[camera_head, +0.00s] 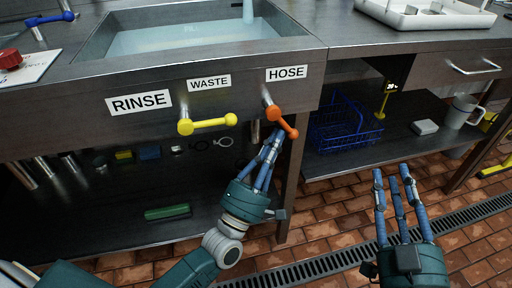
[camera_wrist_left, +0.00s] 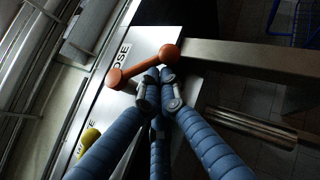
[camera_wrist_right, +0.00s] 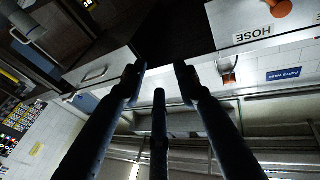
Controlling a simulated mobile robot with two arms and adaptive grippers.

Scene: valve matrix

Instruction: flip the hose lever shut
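The orange hose lever (camera_head: 283,123) sits on the sink front under the HOSE label (camera_head: 287,73). Its arm slants down to the right from its hub to a round knob. In the left wrist view the lever (camera_wrist_left: 142,66) lies just beyond the fingertips. My left gripper (camera_head: 271,140) is just below and left of the lever's knob. Its fingers are drawn together with nothing between them; whether a tip touches the lever I cannot tell. My right gripper (camera_head: 394,176) is open and empty, low at the right, away from the lever.
The yellow waste lever (camera_head: 207,123) points right, close to the left of the hose lever. A table leg (camera_head: 290,180) stands just right of my left gripper. A blue wire basket (camera_head: 340,128) and a mug (camera_head: 461,111) are on the right lower shelf.

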